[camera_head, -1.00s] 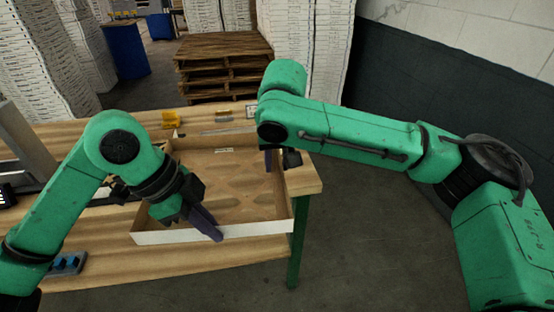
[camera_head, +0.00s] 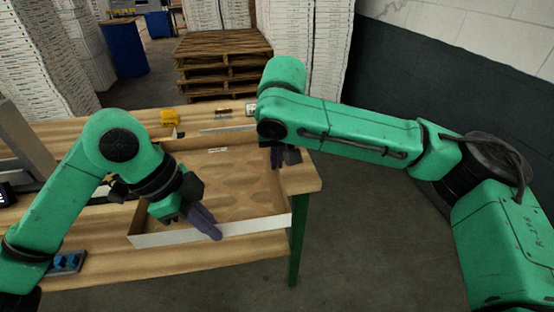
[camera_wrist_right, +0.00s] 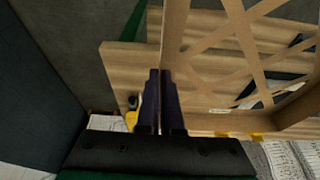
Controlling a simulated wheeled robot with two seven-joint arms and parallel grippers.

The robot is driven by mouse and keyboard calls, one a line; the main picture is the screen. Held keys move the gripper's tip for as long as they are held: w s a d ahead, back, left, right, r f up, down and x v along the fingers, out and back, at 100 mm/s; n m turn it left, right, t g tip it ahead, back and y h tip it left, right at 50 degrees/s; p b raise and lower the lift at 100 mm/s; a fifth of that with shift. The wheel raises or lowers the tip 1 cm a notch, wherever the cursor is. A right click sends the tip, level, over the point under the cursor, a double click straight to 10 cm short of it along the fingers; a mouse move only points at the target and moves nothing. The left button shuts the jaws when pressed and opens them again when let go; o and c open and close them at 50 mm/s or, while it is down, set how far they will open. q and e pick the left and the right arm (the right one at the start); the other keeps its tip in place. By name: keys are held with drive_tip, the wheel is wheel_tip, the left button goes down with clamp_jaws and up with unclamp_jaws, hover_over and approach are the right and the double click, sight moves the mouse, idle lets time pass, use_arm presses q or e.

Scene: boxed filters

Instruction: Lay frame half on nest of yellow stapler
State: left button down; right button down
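The frame half (camera_head: 165,240) is a shallow, open tan frame with pale outer walls and a lattice across it, at the front right of the table. My left gripper (camera_head: 208,222) points down at its near wall, and its fingers look closed on that wall. My right gripper (camera_head: 282,157) is at its right wall near the far corner. In the right wrist view its fingers (camera_wrist_right: 161,100) are close together on the frame's wall (camera_wrist_right: 174,35). A yellow stapler (camera_head: 170,118) is beyond the frame's far left corner. The nest cannot be made out; the frame covers much of the table there.
The wooden table (camera_head: 240,245) ends close to the frame on the right and near sides. A blue object (camera_head: 67,262) lies at the near left. Small items, including a white-labelled one (camera_head: 251,109), lie along the far edge. Wooden pallets (camera_head: 222,65) stand behind.

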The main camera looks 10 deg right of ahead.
use_arm(q)
drive_tip(key=shift+w+d, duration=0.1)
drive_tip(key=shift+d, duration=0.05)
use_arm(e)
drive_tip(key=shift+s+a, duration=0.2)
drive_tip(key=shift+a, duration=0.15)
use_arm(q)
drive_tip(key=c, duration=1)
unclamp_jaws()
use_arm(e)
drive_tip(key=shift+d, duration=0.15)
